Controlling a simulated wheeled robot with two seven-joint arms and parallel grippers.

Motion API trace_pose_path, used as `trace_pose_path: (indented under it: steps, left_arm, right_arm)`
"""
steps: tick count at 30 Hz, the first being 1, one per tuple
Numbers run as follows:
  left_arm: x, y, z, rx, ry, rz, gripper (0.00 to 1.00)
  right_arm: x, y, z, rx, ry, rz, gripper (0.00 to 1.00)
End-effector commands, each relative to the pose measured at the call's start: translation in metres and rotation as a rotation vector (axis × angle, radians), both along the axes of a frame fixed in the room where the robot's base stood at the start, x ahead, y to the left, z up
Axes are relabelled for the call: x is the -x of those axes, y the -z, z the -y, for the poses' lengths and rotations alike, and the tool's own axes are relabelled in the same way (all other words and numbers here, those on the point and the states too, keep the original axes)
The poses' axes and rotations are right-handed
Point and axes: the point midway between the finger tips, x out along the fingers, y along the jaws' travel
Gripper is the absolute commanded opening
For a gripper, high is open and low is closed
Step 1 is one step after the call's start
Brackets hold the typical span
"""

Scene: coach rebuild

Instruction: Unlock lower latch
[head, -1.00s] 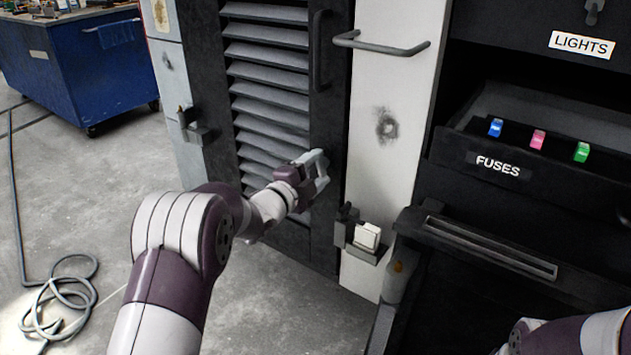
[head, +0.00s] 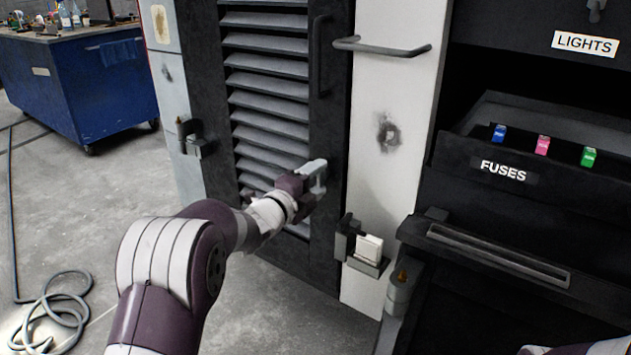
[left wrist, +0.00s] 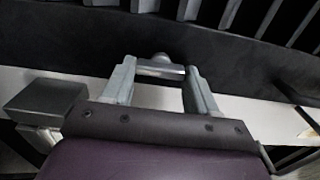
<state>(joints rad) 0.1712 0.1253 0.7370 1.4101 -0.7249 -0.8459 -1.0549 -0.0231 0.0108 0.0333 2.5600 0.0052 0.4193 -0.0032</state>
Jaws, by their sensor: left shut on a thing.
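The tall black louvred door (head: 268,85) stands shut at the middle left in the head view. My left gripper (head: 318,176) is at the door's right frame, low down and below its upright bar handle (head: 318,55). In the left wrist view, the fingers of my left gripper (left wrist: 160,82) stand either side of a short grey metal latch piece (left wrist: 160,70) with a round knob behind it, and are shut on it. I cannot tell the latch's turn. My right gripper is out of view.
A small holder (head: 366,265) with a white block (head: 369,246) juts from the white panel (head: 385,165), right of my gripper. A bracket (head: 190,138) is left of the door. The black fuse drawer (head: 535,180) is at right. A hose (head: 60,310) lies on the floor.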

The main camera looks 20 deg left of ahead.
Motion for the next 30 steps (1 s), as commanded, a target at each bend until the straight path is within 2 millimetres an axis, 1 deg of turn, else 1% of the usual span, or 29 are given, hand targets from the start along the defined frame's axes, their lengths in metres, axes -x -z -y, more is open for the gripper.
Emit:
trace_pose_path:
  steps: [2,3,5,6,14,17,20,25,27,30]
  left_arm:
    - [0.000,0.001,0.000,-0.003,0.001,-0.001,0.28]
    - [0.000,0.001,0.000,-0.003,0.001,-0.001,0.62]
    - [0.000,0.001,0.000,-0.002,0.001,-0.002,0.81]
    - [0.000,0.001,0.000,-0.002,0.001,-0.002,0.84]
    - [0.001,0.000,0.000,0.000,0.000,-0.001,0.84]
    - [0.011,-0.002,-0.004,-0.001,-0.001,-0.002,0.84]
    - [0.033,-0.004,-0.013,-0.001,-0.003,-0.002,0.84]
    - [0.078,-0.004,-0.029,-0.001,-0.003,-0.002,0.84]
    - [0.093,-0.003,-0.035,-0.001,-0.004,-0.002,0.84]
    - [0.109,-0.001,-0.040,-0.001,-0.003,-0.002,0.84]
  right_arm:
    - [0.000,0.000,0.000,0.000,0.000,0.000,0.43]
    - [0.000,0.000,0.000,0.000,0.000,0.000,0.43]
    - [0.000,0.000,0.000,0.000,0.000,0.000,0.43]
    - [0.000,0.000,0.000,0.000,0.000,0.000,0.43]
    - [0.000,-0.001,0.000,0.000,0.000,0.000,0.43]
    - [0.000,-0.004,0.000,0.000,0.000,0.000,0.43]
    - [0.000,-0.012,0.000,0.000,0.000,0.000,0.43]
    - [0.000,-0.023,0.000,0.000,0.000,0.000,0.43]
    - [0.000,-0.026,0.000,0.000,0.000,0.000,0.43]
    - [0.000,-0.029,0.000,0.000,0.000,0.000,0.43]
